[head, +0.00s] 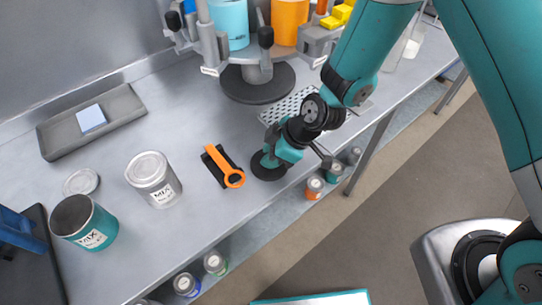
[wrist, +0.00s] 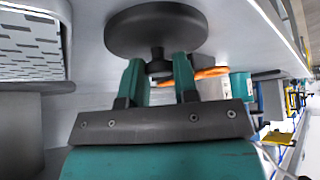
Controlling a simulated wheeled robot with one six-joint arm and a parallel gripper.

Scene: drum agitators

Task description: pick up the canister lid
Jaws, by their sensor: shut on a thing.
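The canister lid (head: 268,166) is a dark round disc near the front edge of the metal table, below my gripper (head: 283,151) in the head view. In the wrist view the lid (wrist: 157,30) shows with a short dark knob between the two teal fingers. My gripper (wrist: 159,68) is shut on that knob. The disc lies just past the fingertips. I cannot tell whether the lid touches the table or is slightly above it.
An orange opener-like tool (head: 222,167) on a black holder lies just left of the lid. A closed silver MIX can (head: 154,181), an open teal can (head: 86,228) and a loose silver lid (head: 81,182) stand further left. A perforated plate (head: 290,105) and an agitator base (head: 257,84) are behind.

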